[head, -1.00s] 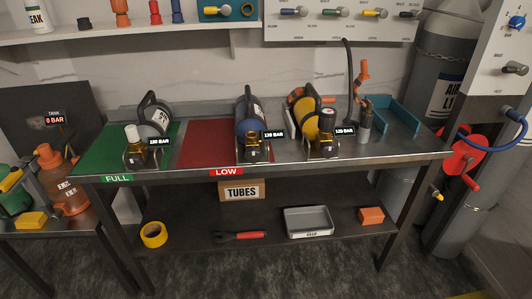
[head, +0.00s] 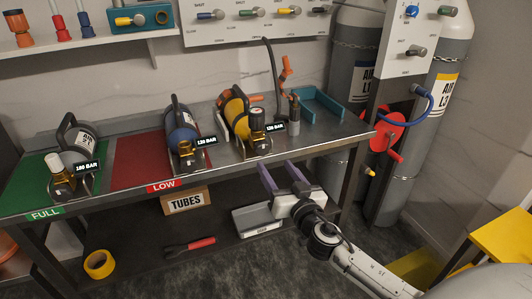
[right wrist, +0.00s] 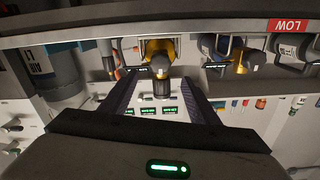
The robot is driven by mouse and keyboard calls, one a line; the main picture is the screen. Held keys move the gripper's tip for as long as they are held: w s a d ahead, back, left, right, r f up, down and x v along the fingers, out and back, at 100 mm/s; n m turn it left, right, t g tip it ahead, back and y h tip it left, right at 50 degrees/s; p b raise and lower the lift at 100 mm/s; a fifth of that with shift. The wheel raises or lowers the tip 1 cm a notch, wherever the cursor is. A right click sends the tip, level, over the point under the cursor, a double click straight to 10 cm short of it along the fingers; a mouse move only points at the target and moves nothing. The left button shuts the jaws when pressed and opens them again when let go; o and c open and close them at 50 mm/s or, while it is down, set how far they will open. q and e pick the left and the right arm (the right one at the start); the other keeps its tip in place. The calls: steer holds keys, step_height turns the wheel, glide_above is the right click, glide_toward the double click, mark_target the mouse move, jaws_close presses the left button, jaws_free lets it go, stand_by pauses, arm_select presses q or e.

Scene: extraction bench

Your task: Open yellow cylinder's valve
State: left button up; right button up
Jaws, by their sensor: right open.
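The yellow cylinder (head: 235,108) lies on the metal bench, its brass valve with a gauge (head: 258,130) facing the front edge, beside a label reading about 120 BAR. In the right wrist view the yellow cylinder (right wrist: 160,47) shows upside down beyond the fingers, with its dark valve part (right wrist: 160,66) between them. My right gripper (head: 281,178) is open and empty, in front of and below the bench edge near the yellow cylinder, apart from it. Its two fingers also show in the right wrist view (right wrist: 160,95). My left gripper is not in view.
A blue cylinder (head: 180,127) lies on the red LOW mat (head: 135,163), and a grey one (head: 78,140) on the green FULL mat (head: 25,185). A hose tool (head: 293,108) and teal bracket (head: 325,103) sit right of the yellow cylinder.

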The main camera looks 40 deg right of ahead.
mark_target(264, 151)
steer(key=x, duration=0.8)
steer(key=shift+w+p, duration=0.1)
steer(key=shift+p, duration=0.2)
steer(key=c, duration=1)
steer(key=shift+c, duration=0.2)
steer(key=shift+f, duration=0.1)
